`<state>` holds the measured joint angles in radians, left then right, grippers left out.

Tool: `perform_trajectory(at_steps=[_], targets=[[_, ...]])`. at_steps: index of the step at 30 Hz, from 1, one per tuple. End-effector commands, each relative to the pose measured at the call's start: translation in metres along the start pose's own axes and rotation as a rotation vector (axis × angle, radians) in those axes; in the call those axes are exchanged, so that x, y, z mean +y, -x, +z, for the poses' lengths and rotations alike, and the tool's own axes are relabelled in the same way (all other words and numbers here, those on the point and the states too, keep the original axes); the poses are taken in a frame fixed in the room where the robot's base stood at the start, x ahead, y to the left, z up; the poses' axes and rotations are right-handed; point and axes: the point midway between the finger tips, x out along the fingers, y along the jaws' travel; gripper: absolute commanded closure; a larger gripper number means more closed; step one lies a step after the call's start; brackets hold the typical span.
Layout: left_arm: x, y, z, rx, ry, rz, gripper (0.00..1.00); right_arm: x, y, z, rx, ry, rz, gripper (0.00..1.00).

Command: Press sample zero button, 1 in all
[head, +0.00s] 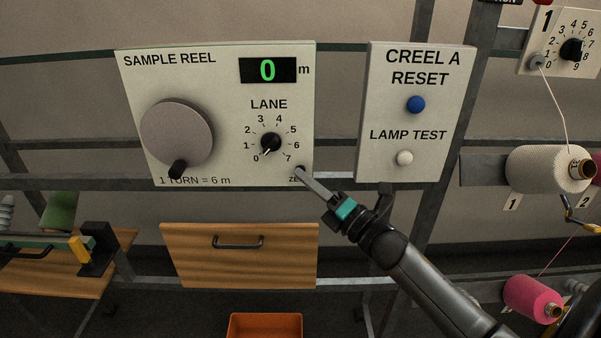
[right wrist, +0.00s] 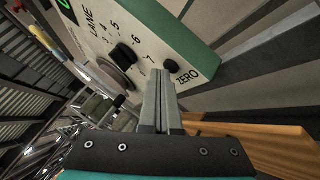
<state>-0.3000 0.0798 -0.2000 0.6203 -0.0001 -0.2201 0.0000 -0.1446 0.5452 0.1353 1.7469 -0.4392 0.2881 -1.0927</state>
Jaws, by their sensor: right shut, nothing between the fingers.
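The sample reel panel (head: 225,75) is a cream board with a green "0 m" display (head: 268,70), a large grey reel knob and a lane dial. The dark zero button (head: 299,169) is at its lower right corner, its label partly covered by my right gripper (head: 305,176). In the right wrist view the zero button (right wrist: 171,66) stands out beside the word ZERO. My right gripper (right wrist: 159,72) is shut and empty, its fingertips right at the button; I cannot tell whether they touch it. My left gripper is not in view.
The creel reset panel (head: 387,60) with a blue button (head: 416,104) and a white button (head: 404,158) hangs to the right. Below are a wooden drawer (head: 195,270) and an orange bin (head: 264,325). Yarn cones (head: 545,170) stand at the far right.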

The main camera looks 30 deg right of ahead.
Motion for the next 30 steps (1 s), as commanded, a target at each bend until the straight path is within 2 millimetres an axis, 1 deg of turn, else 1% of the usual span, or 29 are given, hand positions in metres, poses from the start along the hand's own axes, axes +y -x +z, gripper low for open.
perform_trajectory(at_steps=[8, 19, 30], targets=[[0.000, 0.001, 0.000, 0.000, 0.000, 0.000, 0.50, 0.001, 0.000, 0.001, -0.001, 0.001, 0.000, 1.00], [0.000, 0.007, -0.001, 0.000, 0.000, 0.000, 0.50, 0.009, 0.012, -0.007, -0.001, 0.000, -0.001, 1.00], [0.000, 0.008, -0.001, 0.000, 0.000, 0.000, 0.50, 0.010, 0.014, -0.010, 0.000, 0.000, -0.001, 1.00]])
